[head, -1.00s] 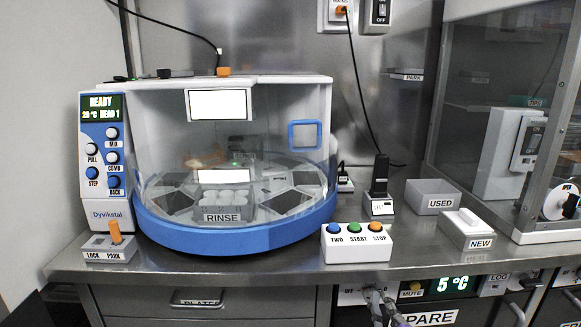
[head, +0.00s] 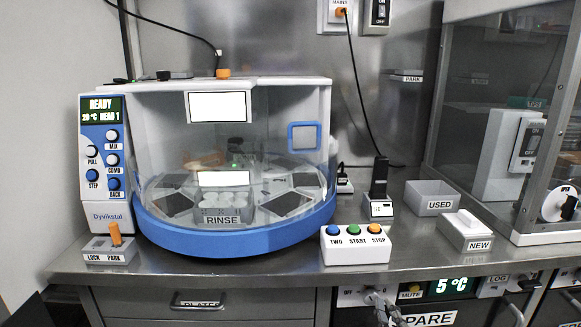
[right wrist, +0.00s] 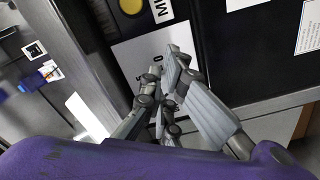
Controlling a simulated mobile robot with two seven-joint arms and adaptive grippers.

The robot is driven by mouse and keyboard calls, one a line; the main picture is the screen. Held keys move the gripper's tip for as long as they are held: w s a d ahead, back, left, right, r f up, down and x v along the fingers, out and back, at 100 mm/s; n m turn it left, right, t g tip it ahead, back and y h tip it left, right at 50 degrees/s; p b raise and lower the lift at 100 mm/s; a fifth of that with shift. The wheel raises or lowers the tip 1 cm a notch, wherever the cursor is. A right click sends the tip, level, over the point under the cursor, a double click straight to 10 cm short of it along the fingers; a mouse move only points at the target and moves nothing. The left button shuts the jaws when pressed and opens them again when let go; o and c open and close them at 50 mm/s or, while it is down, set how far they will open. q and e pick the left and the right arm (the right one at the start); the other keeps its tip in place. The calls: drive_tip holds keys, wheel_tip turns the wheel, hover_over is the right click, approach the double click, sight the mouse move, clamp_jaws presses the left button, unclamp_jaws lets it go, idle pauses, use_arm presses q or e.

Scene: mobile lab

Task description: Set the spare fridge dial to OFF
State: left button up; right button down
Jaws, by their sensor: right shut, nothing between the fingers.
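The spare fridge's front shows at the bottom right of the head view, with a partly hidden label reading "PARE" (head: 430,319) and a green display (head: 452,285) reading 5 °C. Its white dial panel (head: 347,293) carries the word OFF at the left. The dial itself is hidden behind my right gripper (head: 374,293), so its setting cannot be told. In the right wrist view my right gripper (right wrist: 172,62) is shut and empty, its fingertips in front of the white panel (right wrist: 129,53). I cannot tell whether they touch the dial. My left gripper is not in view.
A MUTE button (head: 413,287) sits just right of the dial panel, and a LOG label (head: 498,280) farther right. The steel counter edge (head: 300,275) overhangs the fridge. A three-button box (head: 356,245) stands on the counter above. A drawer handle (head: 197,299) is to the left.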

drive_tip(key=s+p, duration=0.1)
drive_tip(key=s, duration=0.3)
drive_tip(key=shift+s, duration=0.4)
drive_tip(key=shift+r, duration=0.15)
